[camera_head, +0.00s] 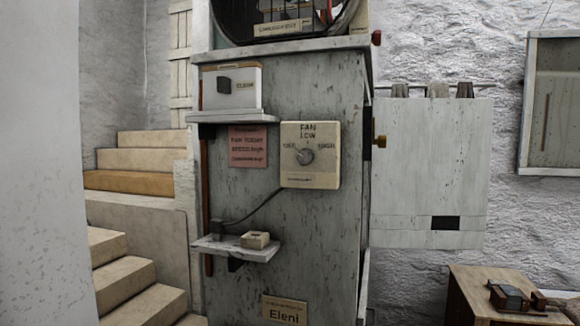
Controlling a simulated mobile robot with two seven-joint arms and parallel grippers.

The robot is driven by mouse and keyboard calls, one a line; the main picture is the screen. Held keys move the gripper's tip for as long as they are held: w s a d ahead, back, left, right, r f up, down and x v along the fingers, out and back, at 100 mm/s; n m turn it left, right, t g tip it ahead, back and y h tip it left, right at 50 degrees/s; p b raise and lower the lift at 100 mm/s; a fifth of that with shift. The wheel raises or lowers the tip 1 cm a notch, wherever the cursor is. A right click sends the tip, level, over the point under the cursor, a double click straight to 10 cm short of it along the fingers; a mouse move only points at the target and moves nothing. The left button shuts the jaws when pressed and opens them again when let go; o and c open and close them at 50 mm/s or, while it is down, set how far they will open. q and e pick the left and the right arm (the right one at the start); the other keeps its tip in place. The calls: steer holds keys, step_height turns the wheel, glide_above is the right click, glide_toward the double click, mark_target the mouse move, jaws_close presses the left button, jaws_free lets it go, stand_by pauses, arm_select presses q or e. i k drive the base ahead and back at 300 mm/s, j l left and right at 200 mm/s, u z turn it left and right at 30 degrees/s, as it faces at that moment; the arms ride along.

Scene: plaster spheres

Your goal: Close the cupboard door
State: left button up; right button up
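A tall weathered grey cabinet (264,210) stands upright in the middle. A brass knob (380,141) sticks out at its right edge; I cannot tell what it is fixed to. A pale, flat, speckled panel (425,180) is to the right of the cabinet, with a black rectangle near its bottom edge. I cannot tell whether this panel is a cupboard door. A framed wall unit (553,110) at the right edge has a thin vertical brown bar on its front and is cut off by the picture.
A fan control box (310,155), a pink notice (248,146) and two small shelves are on the cabinet's front. The lower shelf (235,249) juts out. Stone steps (125,275) rise at left behind a pale wall. A wooden box (500,300) stands at lower right.

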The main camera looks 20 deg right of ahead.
mark_target(430, 183)
steer(key=i+l+u, duration=0.1)
steer(key=l+u, duration=0.15)
steer(key=u, duration=0.15)
steer(key=l+u, duration=0.2)
steer(key=u, duration=0.15)
steer(key=i+l+u, duration=0.15)
steer(key=l, duration=0.3)
steer(key=l+u, duration=0.2)
steer(key=l, duration=0.2)
steer(key=l+u, duration=0.15)
steer(key=l, duration=0.7)
steer(key=l+u, duration=0.15)
steer(key=l, duration=1.45)
steer(key=k+l, duration=0.15)
steer(key=l, duration=1.35)
steer(key=k+j+z, duration=0.15)
steer(key=j, duration=0.2)
steer(key=k, duration=0.05)
